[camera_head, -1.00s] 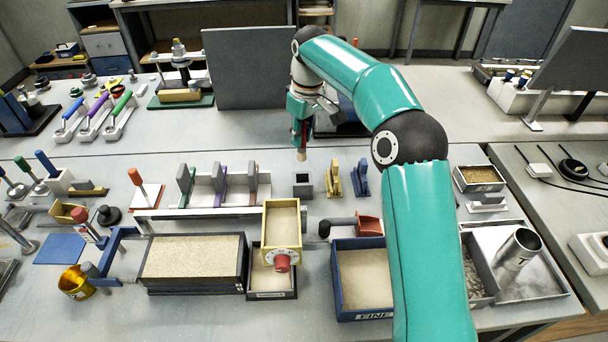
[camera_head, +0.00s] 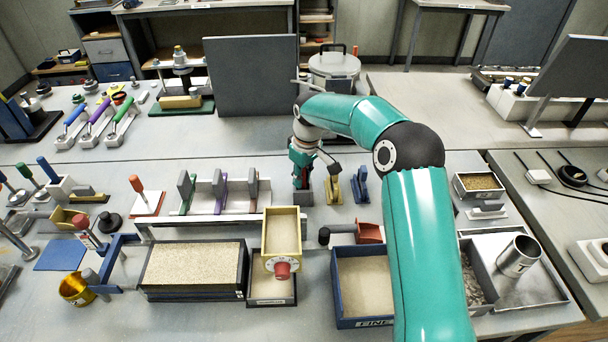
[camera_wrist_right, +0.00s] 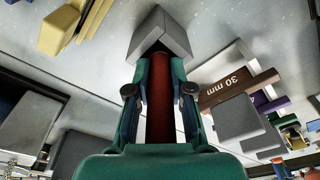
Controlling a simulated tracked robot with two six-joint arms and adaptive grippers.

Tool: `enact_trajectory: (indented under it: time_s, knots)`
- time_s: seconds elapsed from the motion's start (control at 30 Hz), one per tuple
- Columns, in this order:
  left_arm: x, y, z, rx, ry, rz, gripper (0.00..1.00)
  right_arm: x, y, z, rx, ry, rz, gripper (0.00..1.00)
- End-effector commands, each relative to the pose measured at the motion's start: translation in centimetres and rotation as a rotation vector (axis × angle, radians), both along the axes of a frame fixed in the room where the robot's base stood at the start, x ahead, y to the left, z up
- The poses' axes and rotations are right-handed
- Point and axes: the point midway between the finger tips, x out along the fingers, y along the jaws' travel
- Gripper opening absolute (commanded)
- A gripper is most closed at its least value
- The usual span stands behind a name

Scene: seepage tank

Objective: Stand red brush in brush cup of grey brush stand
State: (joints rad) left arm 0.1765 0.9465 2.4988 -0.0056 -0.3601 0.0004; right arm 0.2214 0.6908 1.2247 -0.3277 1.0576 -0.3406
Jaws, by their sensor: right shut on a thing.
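My right gripper (camera_head: 302,178) is shut on the red brush, whose dark red handle (camera_wrist_right: 160,110) runs between its fingers in the right wrist view. The grey brush stand (camera_head: 304,198) is a small block on the bench, directly below the gripper. It also shows in the right wrist view (camera_wrist_right: 160,38), just beyond the fingertips and in line with the brush. The brush's lower end is hidden at the stand, so I cannot tell how deep it sits in the brush cup. The brush looks about upright. My left gripper is not in view.
A yellow holder (camera_head: 332,188) and a blue holder (camera_head: 361,186) stand close to the right of the stand. A rack with upright grey plates (camera_head: 218,190) stands to its left. A yellow sand box (camera_head: 281,232) is in front. A dark panel (camera_head: 250,75) stands behind.

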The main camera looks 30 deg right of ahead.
Motion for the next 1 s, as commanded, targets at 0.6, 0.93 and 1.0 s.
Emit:
enact_trajectory:
  time_s: [0.6, 0.93, 1.0]
  knots:
    - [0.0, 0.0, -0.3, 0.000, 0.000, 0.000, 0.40, -0.1, -0.1, -0.4, 0.000, 0.000, -0.001, 0.46]
    - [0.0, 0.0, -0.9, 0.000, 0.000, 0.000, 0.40, -0.2, -0.2, 1.2, -0.001, -0.004, -0.001, 0.46]
    - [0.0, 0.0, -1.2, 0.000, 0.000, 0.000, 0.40, -0.3, -0.1, 2.3, -0.002, -0.006, 0.000, 0.46]
